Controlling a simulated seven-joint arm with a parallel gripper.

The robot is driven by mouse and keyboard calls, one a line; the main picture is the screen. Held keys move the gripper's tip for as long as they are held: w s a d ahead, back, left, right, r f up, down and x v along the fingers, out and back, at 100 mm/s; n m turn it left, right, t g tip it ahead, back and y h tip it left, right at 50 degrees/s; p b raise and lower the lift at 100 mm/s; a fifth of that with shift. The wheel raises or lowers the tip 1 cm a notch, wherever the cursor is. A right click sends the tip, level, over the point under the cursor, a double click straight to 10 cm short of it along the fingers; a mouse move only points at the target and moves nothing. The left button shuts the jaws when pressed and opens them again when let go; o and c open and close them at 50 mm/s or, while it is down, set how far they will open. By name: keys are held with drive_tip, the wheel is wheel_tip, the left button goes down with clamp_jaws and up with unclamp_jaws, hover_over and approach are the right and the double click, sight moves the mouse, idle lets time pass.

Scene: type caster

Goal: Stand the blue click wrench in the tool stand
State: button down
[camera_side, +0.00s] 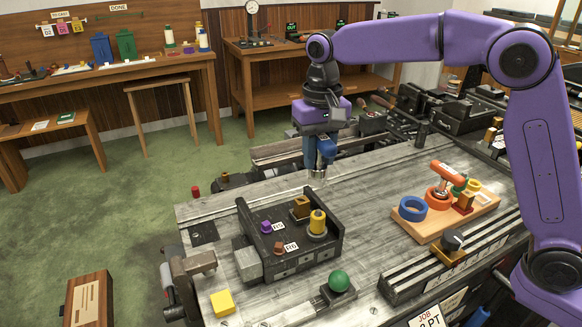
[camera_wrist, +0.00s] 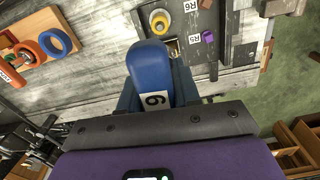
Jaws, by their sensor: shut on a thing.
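The blue click wrench (camera_wrist: 152,75) is held in my gripper (camera_wrist: 158,98), with a white label marked 6 facing the wrist camera. In the side view the wrench (camera_side: 327,145) shows as blue below my purple wrist, and a short metallic end hangs below it. My gripper is shut on it, above the bench behind the dark tray. The tool stand (camera_side: 437,237) is a wooden board at the right of the bench. Its blue ring (camera_side: 411,208) looks empty. An orange tool (camera_side: 447,172) stands tilted at its orange ring (camera_side: 437,195).
The dark tray (camera_side: 290,262) holds a yellow piece (camera_side: 317,223), a brass block (camera_side: 301,206) and small purple and brown pieces. A green ball knob (camera_side: 339,281) and a yellow block (camera_side: 222,303) are in front. Bare bench lies between tray and stand.

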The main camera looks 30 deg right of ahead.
drive_tip(key=s+d+m, duration=0.2)
drive_tip(key=d+m, duration=0.1)
drive_tip(key=d, duration=1.1)
drive_tip(key=s+d+m, duration=0.2)
drive_tip(key=d, duration=1.1)
wheel_tip(320, 180, down, 9)
drive_tip(key=shift+f, duration=0.15)
drive_tip(key=shift+f, duration=3.15)
drive_tip(key=shift+f, duration=0.3)
drive_tip(key=c, duration=0.7)
unclamp_jaws()
